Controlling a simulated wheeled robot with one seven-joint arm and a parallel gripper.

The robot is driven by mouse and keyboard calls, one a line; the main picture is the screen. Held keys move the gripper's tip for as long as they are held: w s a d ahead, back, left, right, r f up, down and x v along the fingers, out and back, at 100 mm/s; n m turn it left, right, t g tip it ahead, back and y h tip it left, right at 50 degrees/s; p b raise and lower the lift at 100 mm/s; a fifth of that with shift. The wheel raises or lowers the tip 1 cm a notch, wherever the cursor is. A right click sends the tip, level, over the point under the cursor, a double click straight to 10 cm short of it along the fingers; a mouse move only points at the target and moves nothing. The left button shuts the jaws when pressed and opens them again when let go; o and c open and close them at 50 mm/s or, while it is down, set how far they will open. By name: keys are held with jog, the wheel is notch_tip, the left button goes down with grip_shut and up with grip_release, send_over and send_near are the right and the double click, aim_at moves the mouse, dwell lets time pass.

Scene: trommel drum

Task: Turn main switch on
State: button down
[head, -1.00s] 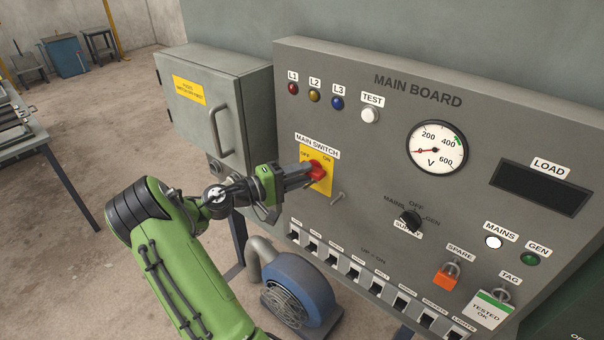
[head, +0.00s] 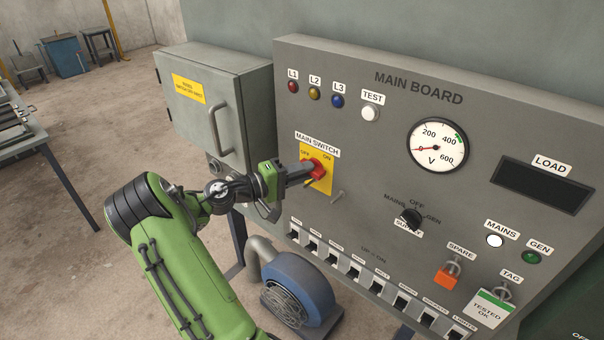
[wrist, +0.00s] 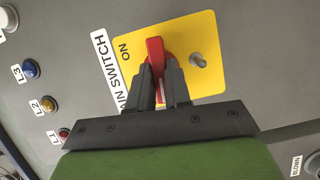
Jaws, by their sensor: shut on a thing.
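The main switch is a red handle (head: 319,167) on a yellow plate (head: 322,184) at the left of the grey main board. My gripper (head: 305,172) reaches it from the left, its dark fingers closed on the handle. In the wrist view the red handle (wrist: 155,52) stands between the two fingertips (wrist: 161,80), and the yellow plate (wrist: 205,40) is behind. The handle lies roughly sideways across the board, its visible end to the right. The ON mark shows above that end. The voltmeter (head: 437,147) needle is near 0 and the load display (head: 543,187) is dark.
A row of breakers (head: 352,272) runs below, and the supply knob (head: 411,219) is to the right. A grey cabinet (head: 188,120) with a handle stands left. A blue blower (head: 298,288) is below.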

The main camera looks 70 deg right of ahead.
jog(key=m+t+b, duration=0.2)
jog(key=m+b, duration=0.1)
jog(key=b, duration=0.1)
jog(key=m+t+b, duration=0.2)
jog(key=m+b, duration=0.2)
jog(key=m+t+b, duration=0.2)
jog(key=m+b, duration=0.1)
jog(key=b, duration=0.1)
jog(key=shift+s+a+r+b, duration=0.1)
jog(key=shift+s+a+b, duration=0.05)
jog(key=shift+s+b, duration=0.2)
jog(key=m+t+b, duration=0.1)
jog(key=m+b, duration=0.1)
jog(key=b, duration=0.1)
jog(key=shift+s+r, duration=0.1)
jog(key=shift+r, duration=0.05)
jog(key=shift+r+m, duration=0.1)
jog(key=shift+m, duration=0.2)
jog(key=c, duration=1.3)
grip_release()
jog(key=shift+c, duration=0.2)
jog(key=shift+a, duration=0.1)
